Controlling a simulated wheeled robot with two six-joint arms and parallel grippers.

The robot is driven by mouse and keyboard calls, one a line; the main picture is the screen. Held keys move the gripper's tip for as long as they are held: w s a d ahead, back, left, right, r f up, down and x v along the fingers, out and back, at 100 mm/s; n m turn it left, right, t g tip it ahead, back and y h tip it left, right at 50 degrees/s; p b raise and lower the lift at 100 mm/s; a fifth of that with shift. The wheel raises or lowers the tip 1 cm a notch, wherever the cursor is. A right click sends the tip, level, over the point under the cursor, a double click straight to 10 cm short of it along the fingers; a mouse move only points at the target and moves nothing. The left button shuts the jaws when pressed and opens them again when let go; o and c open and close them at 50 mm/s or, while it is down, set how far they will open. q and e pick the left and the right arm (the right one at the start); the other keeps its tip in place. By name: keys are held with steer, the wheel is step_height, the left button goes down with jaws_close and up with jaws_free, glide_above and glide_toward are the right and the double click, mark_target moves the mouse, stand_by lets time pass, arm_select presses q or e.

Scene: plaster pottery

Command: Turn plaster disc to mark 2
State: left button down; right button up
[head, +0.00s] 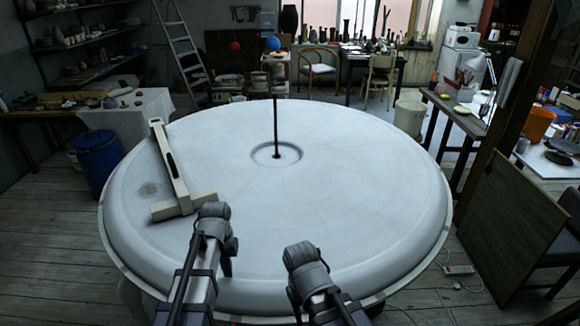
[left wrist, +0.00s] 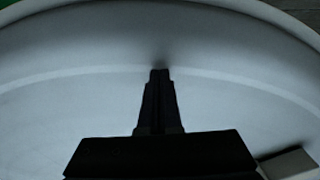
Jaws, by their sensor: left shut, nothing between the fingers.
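The plaster disc (head: 340,190) is a large, round, pale slab with a raised rim. A dark upright rod (head: 276,125) stands in the round hollow at its centre. A grey smudge (head: 149,190) is on its left part; I cannot make out any numbered mark. My left gripper (head: 228,274) points down over the disc's near part. In the left wrist view its fingers (left wrist: 160,72) are shut and empty, with a small shadow at the tips by the disc's rim band; I cannot tell whether they touch. My right gripper (head: 297,312) is at the near edge, its fingers mostly hidden.
A pale T-shaped wooden piece (head: 174,165) lies on the disc's left side. A blue barrel (head: 98,160) stands left of the disc. A dark panel (head: 510,225) and a power strip (head: 458,270) are at the right. The disc's right half is clear.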

mark_target(259, 280)
arm_select(q)
steer(key=shift+f+b, duration=0.3)
steer(key=shift+f, duration=0.1)
steer(key=shift+d, duration=0.15)
steer(key=shift+s+d+r, duration=0.1)
steer(key=shift+s+d, duration=0.1)
steer(key=shift+d, duration=1.25)
steer(key=shift+s+d+r, duration=0.1)
steer(key=shift+s+d, duration=0.05)
steer(key=shift+d, duration=1.25)
steer(key=shift+s+d, duration=0.2)
steer(key=shift+d, duration=1.25)
steer(key=shift+d+f, duration=0.2)
steer(key=shift+d, duration=4.3)
steer(key=shift+s+d, duration=0.1)
